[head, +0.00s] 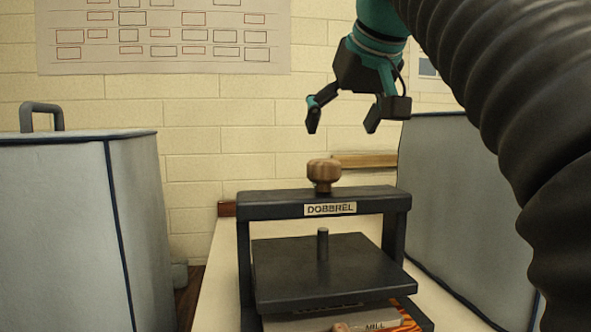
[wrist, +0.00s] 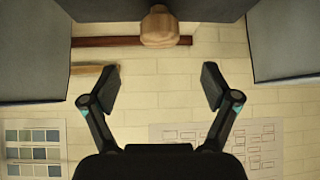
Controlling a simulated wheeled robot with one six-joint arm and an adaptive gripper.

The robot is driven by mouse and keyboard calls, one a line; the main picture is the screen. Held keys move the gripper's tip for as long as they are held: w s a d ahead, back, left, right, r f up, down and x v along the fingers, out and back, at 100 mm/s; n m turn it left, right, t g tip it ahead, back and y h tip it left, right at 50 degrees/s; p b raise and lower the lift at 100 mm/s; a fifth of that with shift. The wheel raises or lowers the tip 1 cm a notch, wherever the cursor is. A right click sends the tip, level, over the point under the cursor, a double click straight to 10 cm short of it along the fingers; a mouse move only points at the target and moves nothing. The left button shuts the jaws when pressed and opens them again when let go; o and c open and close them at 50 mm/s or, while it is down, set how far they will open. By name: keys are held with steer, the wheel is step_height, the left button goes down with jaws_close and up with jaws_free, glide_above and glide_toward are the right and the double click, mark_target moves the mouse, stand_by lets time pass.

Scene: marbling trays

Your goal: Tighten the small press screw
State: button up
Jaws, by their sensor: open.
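The small press (head: 270,206) is a dark frame with a "DOBBREL" label, standing on a pale table. Its screw has a round copper-brown knob (head: 323,172) on top of the crossbar. Below the bar, the screw's dark shaft (head: 323,244) meets the dark pressing plate (head: 335,270). My gripper (head: 342,128) is open and empty, above the knob and apart from it, fingers pointing down. In the wrist view, the knob (wrist: 160,28) shows at the top middle, beyond the open fingertips of my gripper (wrist: 160,88).
Under the plate lie a grey block marked "MILL" (head: 375,326) and an orange patterned piece (head: 408,322). A large grey box (head: 60,230) stands at left, and a grey panel (head: 450,190) at right. A paper chart (head: 165,38) hangs on the brick wall. Space around the knob is clear.

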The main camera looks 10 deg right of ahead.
mark_target(326, 161)
steer(key=b+x, duration=0.2)
steer(key=x, duration=0.8)
steer(key=shift+w+f, duration=0.25)
steer(key=shift+f, duration=0.1)
steer(key=c, duration=1.2)
